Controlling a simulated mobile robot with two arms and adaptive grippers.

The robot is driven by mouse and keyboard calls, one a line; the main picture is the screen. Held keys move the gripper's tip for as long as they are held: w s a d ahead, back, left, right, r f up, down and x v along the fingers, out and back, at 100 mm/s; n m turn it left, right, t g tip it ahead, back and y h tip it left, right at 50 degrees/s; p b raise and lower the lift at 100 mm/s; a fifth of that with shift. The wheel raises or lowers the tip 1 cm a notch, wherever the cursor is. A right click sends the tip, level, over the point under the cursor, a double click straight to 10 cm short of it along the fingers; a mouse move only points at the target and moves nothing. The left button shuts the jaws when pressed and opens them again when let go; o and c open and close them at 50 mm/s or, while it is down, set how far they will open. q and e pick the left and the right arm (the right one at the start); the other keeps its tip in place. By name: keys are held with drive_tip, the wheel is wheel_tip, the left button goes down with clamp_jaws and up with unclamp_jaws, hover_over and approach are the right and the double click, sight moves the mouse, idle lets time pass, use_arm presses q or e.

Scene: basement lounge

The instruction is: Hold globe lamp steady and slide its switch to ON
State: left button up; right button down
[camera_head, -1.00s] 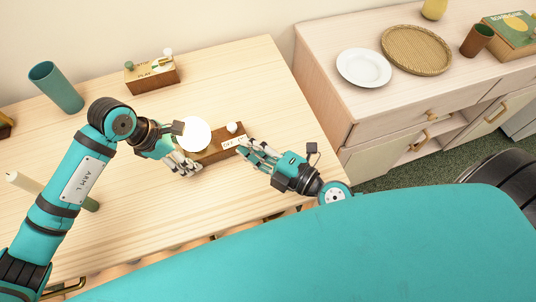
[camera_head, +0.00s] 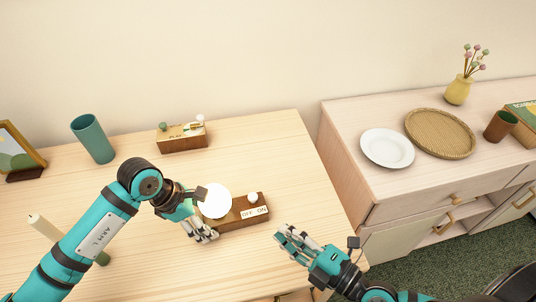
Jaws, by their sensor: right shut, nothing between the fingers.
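The globe lamp has a round white globe (camera_head: 214,201) and a brown wooden base (camera_head: 230,216) on the table. A white switch knob (camera_head: 253,198) stands on the base near its right end, behind the OFF/ON label (camera_head: 254,212). The knob's exact slot position is too small to tell. My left gripper (camera_head: 206,235) is at the base's front-left corner, close under the globe; its fingers overlap the base's end, and I cannot tell whether they grip it. My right gripper (camera_head: 285,238) is shut and empty, right of and in front of the lamp, apart from it.
The pale wooden table (camera_head: 290,165) also holds a teal cup (camera_head: 93,138), a wooden box (camera_head: 183,142) with knobs, a candle (camera_head: 45,228) beside my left arm and a picture frame (camera_head: 20,155). A cabinet with a white plate (camera_head: 387,148) and woven tray (camera_head: 440,133) stands at right.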

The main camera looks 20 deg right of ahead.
use_arm(q)
drive_tip(key=o, duration=0.4)
drive_tip(key=shift+c, duration=0.2)
